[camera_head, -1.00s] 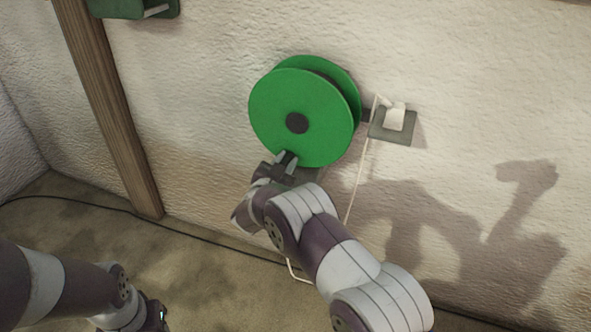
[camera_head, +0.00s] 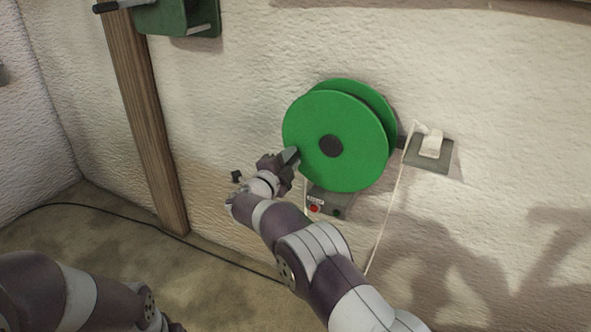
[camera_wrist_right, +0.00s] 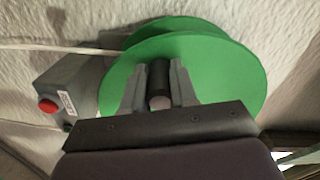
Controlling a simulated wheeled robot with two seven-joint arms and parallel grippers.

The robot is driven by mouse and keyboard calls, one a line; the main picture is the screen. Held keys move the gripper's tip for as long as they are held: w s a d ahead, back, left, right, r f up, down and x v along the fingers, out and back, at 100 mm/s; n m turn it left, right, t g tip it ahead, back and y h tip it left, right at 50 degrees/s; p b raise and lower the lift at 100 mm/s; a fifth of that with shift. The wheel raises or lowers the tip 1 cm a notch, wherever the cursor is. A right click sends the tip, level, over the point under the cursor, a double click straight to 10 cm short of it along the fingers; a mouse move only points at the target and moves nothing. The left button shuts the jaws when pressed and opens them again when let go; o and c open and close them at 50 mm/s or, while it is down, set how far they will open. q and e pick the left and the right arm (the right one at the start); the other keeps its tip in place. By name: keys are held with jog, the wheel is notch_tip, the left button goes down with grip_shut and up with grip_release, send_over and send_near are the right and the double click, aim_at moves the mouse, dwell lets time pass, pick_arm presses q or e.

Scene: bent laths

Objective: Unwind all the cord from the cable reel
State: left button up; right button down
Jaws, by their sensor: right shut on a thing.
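The green cable reel (camera_head: 350,115) is mounted on the wall, with a dark hub (camera_head: 330,146) at its centre. My right gripper (camera_head: 292,158) is at the left edge of the reel's front disc. In the right wrist view its two fingers (camera_wrist_right: 160,88) are shut on a dark round handle (camera_wrist_right: 160,78) standing out from the disc. White cord (camera_head: 390,212) hangs down the wall to the right of the reel, and white cord (camera_wrist_right: 60,48) also runs to the reel in the wrist view. The disc hides how much cord is wound. My left gripper is outside the frame.
A grey box with a red button (camera_head: 314,208) sits on the wall below the reel. A grey plate with a white fitting (camera_head: 431,146) is right of it. A green box (camera_head: 180,15) and wooden post (camera_head: 150,130) stand left. A dark cable (camera_head: 100,207) lies along the floor.

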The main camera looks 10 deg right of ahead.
jog(key=shift+w+a+r+m, duration=0.15)
jog(key=shift+a+r+m, duration=0.05)
jog(key=shift+r+m, duration=0.5)
jog(key=shift+w+a+r+m, duration=0.1)
jog(key=shift+a+r+m, duration=0.1)
jog(key=shift+r+m, duration=0.5)
jog(key=shift+f, duration=0.1)
jog(key=c, duration=0.9)
grip_release()
jog(key=p+v, duration=0.3)
jog(key=v, duration=0.9)
jog(key=shift+s+a, duration=0.15)
jog(key=shift+s, duration=0.15)
